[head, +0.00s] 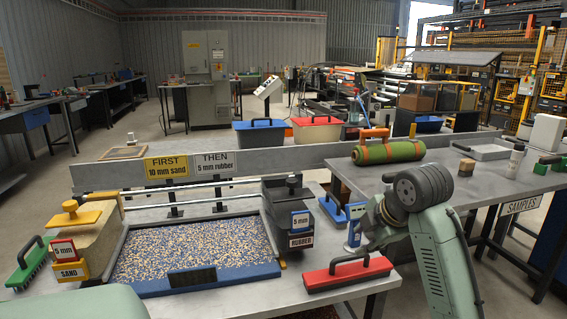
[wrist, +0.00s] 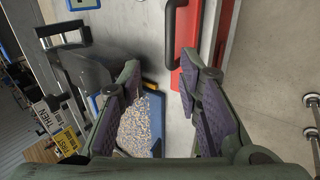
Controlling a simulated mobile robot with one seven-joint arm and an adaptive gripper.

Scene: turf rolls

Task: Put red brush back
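The red brush (head: 347,277), a long red block with a black handle (head: 350,262), lies on the front right of the near table. In the wrist view the red brush (wrist: 186,38) is at the top, with its black handle ahead of and between my fingertips. My gripper (wrist: 160,78) is open and empty, pointing down toward the table. In the head view my gripper (head: 372,240) is behind the brush's right end, partly hidden by my own arm. The exact gap to the handle cannot be told.
A granule tray (head: 205,286) fills the table middle, between a sand box (head: 68,270) and a rubber box (head: 300,240). A green brush (head: 28,264) lies left, a blue brush (head: 334,208) behind right. A samples table (head: 440,190) holds a turf roll (head: 390,151).

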